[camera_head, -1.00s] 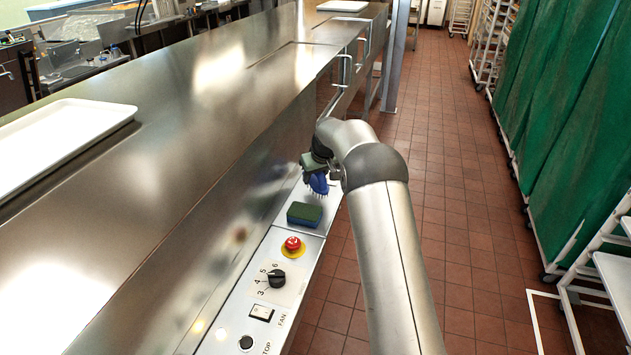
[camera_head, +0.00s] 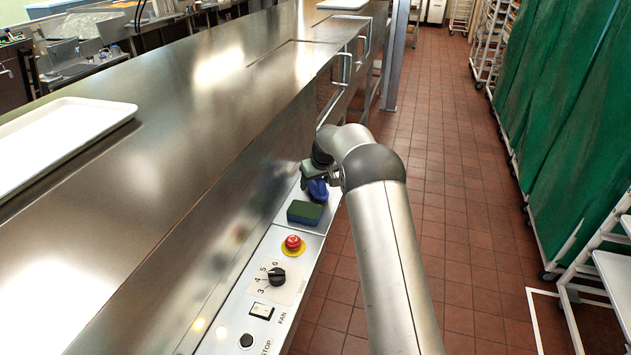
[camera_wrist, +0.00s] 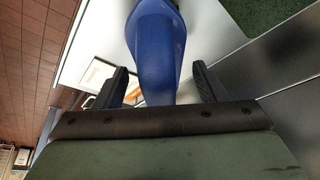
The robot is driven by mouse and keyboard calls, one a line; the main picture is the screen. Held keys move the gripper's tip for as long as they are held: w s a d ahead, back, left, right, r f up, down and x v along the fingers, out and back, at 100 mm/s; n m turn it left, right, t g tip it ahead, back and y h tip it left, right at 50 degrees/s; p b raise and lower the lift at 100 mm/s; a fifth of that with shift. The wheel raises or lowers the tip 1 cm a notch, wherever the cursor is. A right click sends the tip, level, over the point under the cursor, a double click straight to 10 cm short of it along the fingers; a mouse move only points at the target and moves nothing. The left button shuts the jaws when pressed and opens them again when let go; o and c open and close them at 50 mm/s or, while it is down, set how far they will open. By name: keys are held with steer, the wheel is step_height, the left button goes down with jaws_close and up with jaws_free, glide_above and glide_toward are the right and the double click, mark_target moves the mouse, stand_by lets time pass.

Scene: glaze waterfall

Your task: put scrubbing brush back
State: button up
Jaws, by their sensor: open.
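The scrubbing brush (camera_head: 317,191) is blue. It is at the white ledge beside the steel counter, just behind a green and blue sponge (camera_head: 304,213). My gripper (camera_head: 312,174) is right above the brush, pointing down. In the wrist view the smooth blue brush body (camera_wrist: 158,50) lies between the two dark fingers of my gripper (camera_wrist: 158,86). The jaws are open, with a gap showing at the right finger. The bristles are hidden now, and I cannot tell for sure that the brush rests on the ledge.
A red stop button (camera_head: 293,243) and a black knob (camera_head: 277,276) are nearer on the control panel. The steel counter wall (camera_head: 255,185) rises close on the left, with a white tray (camera_head: 70,130) on top. The tiled floor (camera_head: 440,150) on the right is open.

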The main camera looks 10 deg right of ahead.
steer(key=b+v, duration=0.1)
steer(key=v, duration=1)
steer(key=shift+s+d+r, duration=0.1)
steer(key=shift+s+r, duration=0.1)
steer(key=shift+r, duration=0.05)
steer(key=s+a+r+m+g, duration=0.1)
steer(key=s+r, duration=0.1)
steer(key=s, duration=0.8)
steer(key=s+a+r+g, duration=0.1)
steer(key=s+a+r, duration=0.15)
steer(key=s, duration=0.75)
steer(key=s+f+m+g, duration=0.1)
steer(key=s+f, duration=0.1)
steer(key=s, duration=1.2)
steer(key=s+f+m+g+h, duration=0.1)
steer(key=s+f, duration=0.2)
steer(key=s, duration=1.1)
steer(key=shift+d, duration=0.45)
steer(key=shift+f, duration=0.1)
